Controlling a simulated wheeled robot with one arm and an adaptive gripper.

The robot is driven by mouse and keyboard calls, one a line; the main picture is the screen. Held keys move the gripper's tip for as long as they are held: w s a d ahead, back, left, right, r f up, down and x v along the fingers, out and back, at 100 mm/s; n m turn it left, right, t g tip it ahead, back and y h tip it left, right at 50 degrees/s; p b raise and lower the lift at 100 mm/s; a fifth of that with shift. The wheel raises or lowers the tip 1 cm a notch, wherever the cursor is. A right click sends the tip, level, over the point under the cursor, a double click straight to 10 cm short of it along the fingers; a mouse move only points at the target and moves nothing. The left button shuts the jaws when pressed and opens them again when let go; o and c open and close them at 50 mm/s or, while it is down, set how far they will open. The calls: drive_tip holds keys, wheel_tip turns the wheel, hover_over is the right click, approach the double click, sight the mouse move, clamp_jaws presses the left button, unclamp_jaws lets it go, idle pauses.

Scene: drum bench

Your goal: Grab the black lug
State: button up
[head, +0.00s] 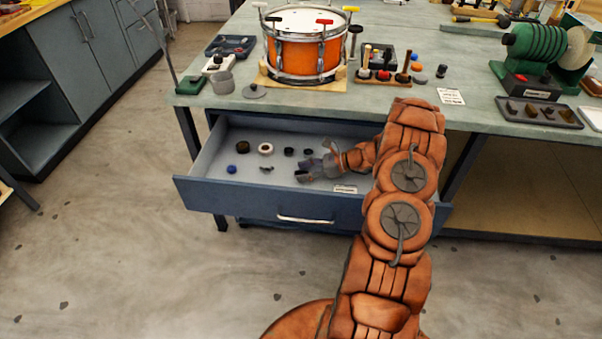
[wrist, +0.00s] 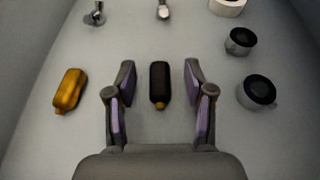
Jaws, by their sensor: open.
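The black lug (wrist: 159,82) is a short dark rounded block with a small brass-coloured tip at its near end. In the wrist view it lies on the grey drawer floor between the fingers of my gripper (wrist: 160,88). The fingers are open, with a visible gap on each side of the lug. In the head view my gripper (head: 318,167) is low inside the open drawer (head: 250,191), toward its right half. I cannot clearly make out the black lug there. A brass-coloured lug (wrist: 69,90) lies left of the left finger in the wrist view.
Two dark round pieces (wrist: 257,92) (wrist: 240,41) and a white ring (wrist: 227,6) lie to the right in the wrist view. Two small metal pieces (wrist: 95,14) (wrist: 163,10) lie beyond. A blue piece (head: 231,169) is at the drawer's left. The bench (head: 400,65) carries an orange drum (head: 305,52).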

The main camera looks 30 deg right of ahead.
drive_tip(key=shift+w+a+f, duration=0.15)
drive_tip(key=shift+w+a, duration=0.05)
drive_tip(key=shift+a, duration=0.05)
clamp_jaws()
idle(0.3)
